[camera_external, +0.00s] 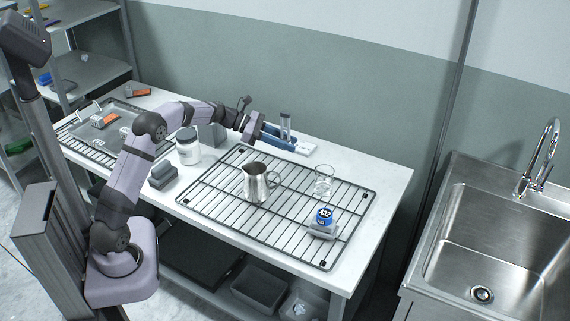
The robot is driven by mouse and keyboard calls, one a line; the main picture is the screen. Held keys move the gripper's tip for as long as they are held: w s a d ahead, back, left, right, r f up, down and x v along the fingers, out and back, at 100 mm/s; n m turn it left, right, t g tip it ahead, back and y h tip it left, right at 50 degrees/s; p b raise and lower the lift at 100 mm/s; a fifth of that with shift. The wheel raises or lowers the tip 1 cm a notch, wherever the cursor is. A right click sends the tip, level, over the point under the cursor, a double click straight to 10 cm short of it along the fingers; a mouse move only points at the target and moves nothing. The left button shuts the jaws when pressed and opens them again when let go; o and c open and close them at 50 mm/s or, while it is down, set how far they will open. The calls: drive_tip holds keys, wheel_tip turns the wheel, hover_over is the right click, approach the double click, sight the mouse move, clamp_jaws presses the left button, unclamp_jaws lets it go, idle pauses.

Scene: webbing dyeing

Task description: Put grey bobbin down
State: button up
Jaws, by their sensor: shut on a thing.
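My gripper (277,136) is at the far side of the table, above and just behind the back edge of the wire rack (236,228). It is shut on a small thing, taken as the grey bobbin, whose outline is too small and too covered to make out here. Blue parts show at the gripper's end, close to a pale flat piece (306,149) on the table. I cannot tell whether the held thing touches the table.
A steel pitcher (256,183), a clear glass (323,184) and a blue-topped item on a grey block (324,222) stand on the rack. The table's right end (375,195) is clear.

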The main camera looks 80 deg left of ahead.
drive_tip(key=s+a+r+n+t+y, duration=0.1)
drive_tip(key=s+a+r+n+y, duration=0.1)
drive_tip(key=s+a+r, duration=0.6)
drive_tip(key=s+a+r+n+y+p, duration=0.1)
drive_tip(key=s+a+r+n+y, duration=0.15)
drive_tip(key=s+a, duration=0.45)
drive_tip(key=m, duration=0.1)
hover_over(216, 181)
wheel_tip(216, 181, down, 10)
drive_tip(key=shift+m+h, duration=0.25)
drive_tip(key=shift+h, duration=0.2)
drive_tip(key=shift+a+f, duration=0.1)
drive_tip(key=shift+f, duration=5.1)
